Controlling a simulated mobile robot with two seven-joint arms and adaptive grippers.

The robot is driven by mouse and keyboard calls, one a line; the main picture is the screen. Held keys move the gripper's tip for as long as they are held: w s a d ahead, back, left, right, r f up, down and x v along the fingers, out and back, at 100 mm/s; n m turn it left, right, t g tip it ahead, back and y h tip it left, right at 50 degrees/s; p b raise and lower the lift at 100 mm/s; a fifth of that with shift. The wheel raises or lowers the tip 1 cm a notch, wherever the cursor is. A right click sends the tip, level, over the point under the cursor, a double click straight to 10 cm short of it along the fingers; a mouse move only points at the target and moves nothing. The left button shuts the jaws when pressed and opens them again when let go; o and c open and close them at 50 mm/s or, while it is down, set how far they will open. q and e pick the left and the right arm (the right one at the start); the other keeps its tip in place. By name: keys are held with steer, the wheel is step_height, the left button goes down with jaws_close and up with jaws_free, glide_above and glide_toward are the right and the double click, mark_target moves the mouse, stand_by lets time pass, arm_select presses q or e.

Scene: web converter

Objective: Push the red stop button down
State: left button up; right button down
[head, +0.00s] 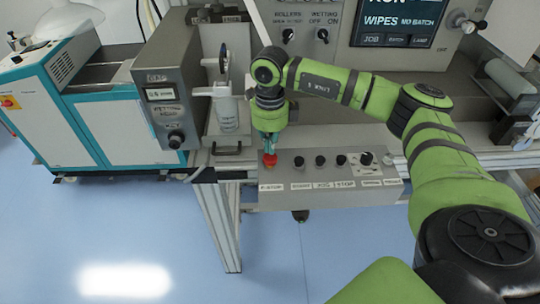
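The red stop button (270,159) sits at the left end of a grey control box (330,184) on the front of the machine. My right gripper (269,148) points down directly over the button, with its teal fingers close together and nothing visible between them. The fingertips are at or just above the button's top; I cannot tell whether they touch it. The fingers hide part of the button from above. My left gripper is not in view.
Several black knobs (320,161) line the box right of the button. A white bottle (226,110) stands behind and left of my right gripper. A grey panel with a display (160,94) is further left. Blue floor (110,230) is open in front.

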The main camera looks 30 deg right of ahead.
mark_target(270, 157)
steer(key=shift+f, duration=0.15)
steer(key=shift+f+b, duration=1.4)
steer(key=shift+f, duration=0.25)
steer(key=shift+r, duration=0.1)
steer(key=shift+r+p, duration=2.75)
steer(key=shift+r, duration=1.35)
steer(key=shift+f, duration=0.1)
